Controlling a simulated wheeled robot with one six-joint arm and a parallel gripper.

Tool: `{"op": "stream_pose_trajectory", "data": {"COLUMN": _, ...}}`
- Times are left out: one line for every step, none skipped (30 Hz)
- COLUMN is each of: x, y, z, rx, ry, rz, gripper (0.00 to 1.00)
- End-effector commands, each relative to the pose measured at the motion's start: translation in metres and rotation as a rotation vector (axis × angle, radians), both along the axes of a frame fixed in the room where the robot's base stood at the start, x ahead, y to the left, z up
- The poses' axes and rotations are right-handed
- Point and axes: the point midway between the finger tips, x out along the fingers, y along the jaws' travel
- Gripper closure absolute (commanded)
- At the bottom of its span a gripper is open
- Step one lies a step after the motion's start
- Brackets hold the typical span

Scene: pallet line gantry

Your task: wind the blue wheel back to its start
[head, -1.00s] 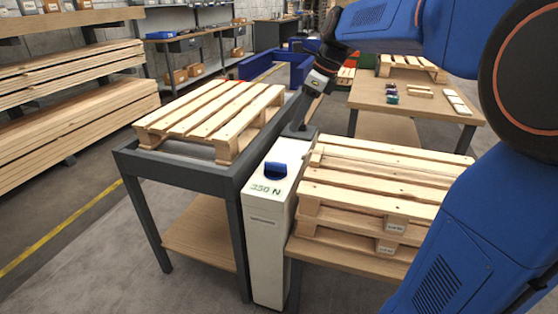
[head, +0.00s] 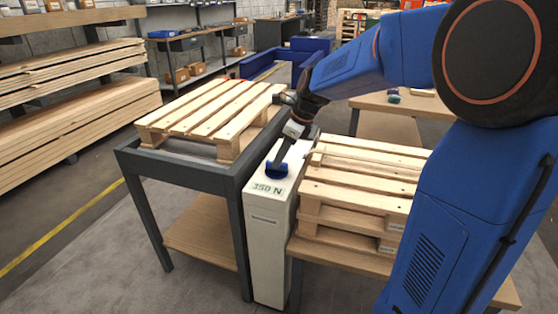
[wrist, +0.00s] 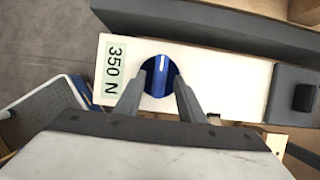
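The blue wheel (wrist: 154,72) is a round knob with a white pointer line, set on the top face of a white post (wrist: 232,80). In the head view the wheel (head: 276,170) is partly covered by my gripper. The post carries a green label reading 350 N (wrist: 113,72). My gripper (wrist: 162,82) is over the wheel, its two fingers apart, one on each side of the knob. I cannot tell whether the fingers touch it. The white line points almost straight up in the wrist view.
A grey steel table (head: 187,168) with a wooden pallet (head: 212,112) stands left of the post. Stacked pallets (head: 350,190) on a wooden table stand close on the right. A dark block (wrist: 303,97) sits at the post's far end.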

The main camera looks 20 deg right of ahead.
Motion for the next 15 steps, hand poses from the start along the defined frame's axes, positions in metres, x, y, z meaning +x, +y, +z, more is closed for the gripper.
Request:
{"op": "stream_pose_trajectory", "data": {"x": 0.001, "y": 0.002, "z": -0.005, "rx": 0.001, "ry": 0.001, "rz": 0.000, "gripper": 0.64}}
{"op": "stream_pose_trajectory", "data": {"x": 0.002, "y": 0.003, "z": -0.008, "rx": 0.001, "ry": 0.001, "rz": 0.000, "gripper": 0.64}}
{"op": "stream_pose_trajectory", "data": {"x": 0.003, "y": 0.004, "z": -0.011, "rx": 0.001, "ry": 0.001, "rz": 0.000, "gripper": 0.64}}
{"op": "stream_pose_trajectory", "data": {"x": 0.003, "y": 0.004, "z": -0.013, "rx": 0.001, "ry": 0.001, "rz": 0.000, "gripper": 0.64}}
{"op": "stream_pose_trajectory", "data": {"x": 0.004, "y": 0.005, "z": -0.014, "rx": 0.000, "ry": 0.000, "rz": 0.000, "gripper": 0.64}}
{"op": "stream_pose_trajectory", "data": {"x": 0.004, "y": 0.005, "z": -0.016, "rx": 0.000, "ry": 0.000, "rz": -0.001, "gripper": 0.64}}
{"op": "stream_pose_trajectory", "data": {"x": 0.004, "y": 0.005, "z": -0.017, "rx": 0.000, "ry": 0.000, "rz": -0.001, "gripper": 0.64}}
{"op": "stream_pose_trajectory", "data": {"x": 0.004, "y": 0.006, "z": -0.017, "rx": 0.000, "ry": 0.000, "rz": -0.001, "gripper": 0.64}}
{"op": "stream_pose_trajectory", "data": {"x": 0.004, "y": 0.006, "z": -0.018, "rx": 0.000, "ry": 0.000, "rz": -0.001, "gripper": 0.64}}
{"op": "stream_pose_trajectory", "data": {"x": 0.004, "y": 0.006, "z": -0.018, "rx": 0.000, "ry": 0.000, "rz": -0.001, "gripper": 0.64}}
{"op": "stream_pose_trajectory", "data": {"x": 0.005, "y": 0.006, "z": -0.018, "rx": 0.000, "ry": 0.000, "rz": -0.001, "gripper": 0.64}}
{"op": "stream_pose_trajectory", "data": {"x": 0.004, "y": 0.006, "z": -0.018, "rx": 0.000, "ry": 0.000, "rz": -0.001, "gripper": 0.64}}
{"op": "stream_pose_trajectory", "data": {"x": 0.004, "y": 0.006, "z": -0.018, "rx": 0.000, "ry": 0.000, "rz": -0.001, "gripper": 0.64}}
{"op": "stream_pose_trajectory", "data": {"x": 0.004, "y": 0.006, "z": -0.018, "rx": 0.000, "ry": 0.000, "rz": -0.001, "gripper": 0.64}}
{"op": "stream_pose_trajectory", "data": {"x": 0.004, "y": 0.006, "z": -0.018, "rx": 0.000, "ry": 0.000, "rz": -0.001, "gripper": 0.64}}
